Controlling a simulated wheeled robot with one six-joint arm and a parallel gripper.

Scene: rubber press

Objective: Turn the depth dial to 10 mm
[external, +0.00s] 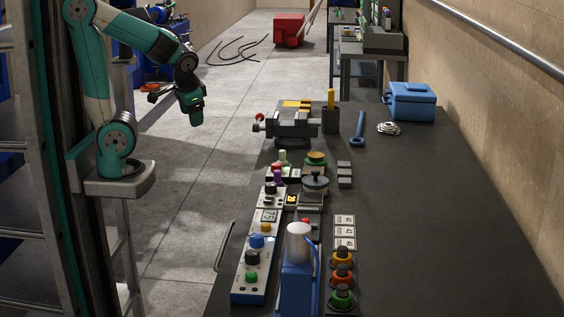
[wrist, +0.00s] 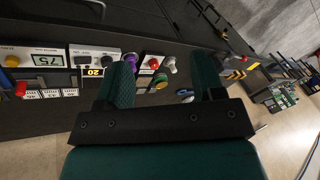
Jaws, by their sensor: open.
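Control panels with several knobs line the left edge of the bench. I cannot tell for certain which is the depth dial. A black knob (external: 270,187) sits on a white panel beside a small dark readout with yellow digits (external: 291,199). In the wrist view that readout (wrist: 94,72) appears to show 20, upside down. My gripper (external: 195,119) hangs over the floor, left of the bench and apart from all knobs.
A grey vise (external: 288,124), a dark cup (external: 331,121) and a blue box (external: 410,102) stand farther back on the bench (external: 440,220). A blue press with a white top (external: 298,243) rises at the front. The bench's right side is mostly clear.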

